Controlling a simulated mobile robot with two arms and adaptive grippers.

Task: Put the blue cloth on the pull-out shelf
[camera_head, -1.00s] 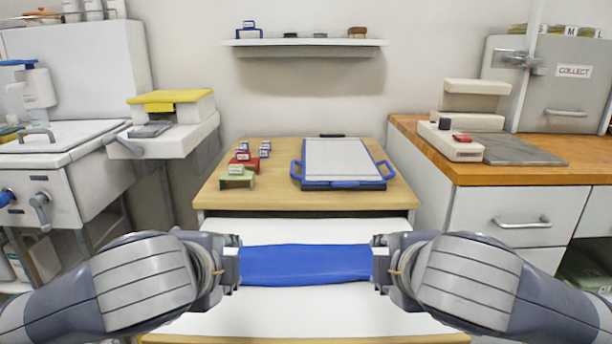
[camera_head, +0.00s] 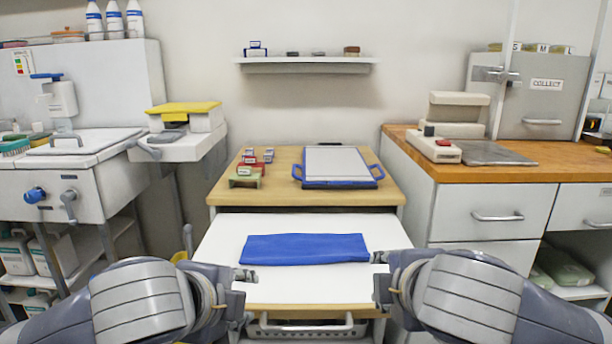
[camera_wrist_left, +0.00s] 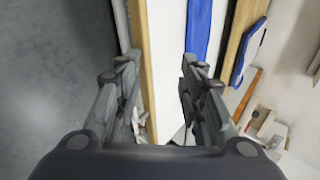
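The blue cloth (camera_head: 305,248) lies flat and spread on the white pull-out shelf (camera_head: 330,286), which is drawn out below the wooden top. A blue strip of the cloth shows in the left wrist view (camera_wrist_left: 198,28). My left gripper (camera_head: 245,292) is at the shelf's left front side, apart from the cloth. In the left wrist view its fingers (camera_wrist_left: 158,62) stand apart with no cloth between them. My right gripper (camera_head: 379,277) is by the cloth's right end; its fingers look parted, and I cannot tell whether one touches the cloth.
A blue-handled tray with a white board (camera_head: 336,163) and small stamp-like blocks (camera_head: 246,171) are on the wooden top (camera_head: 285,194). A sink unit (camera_head: 75,185) stands left, a drawer counter (camera_head: 490,215) right. A basket (camera_head: 305,327) is under the shelf.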

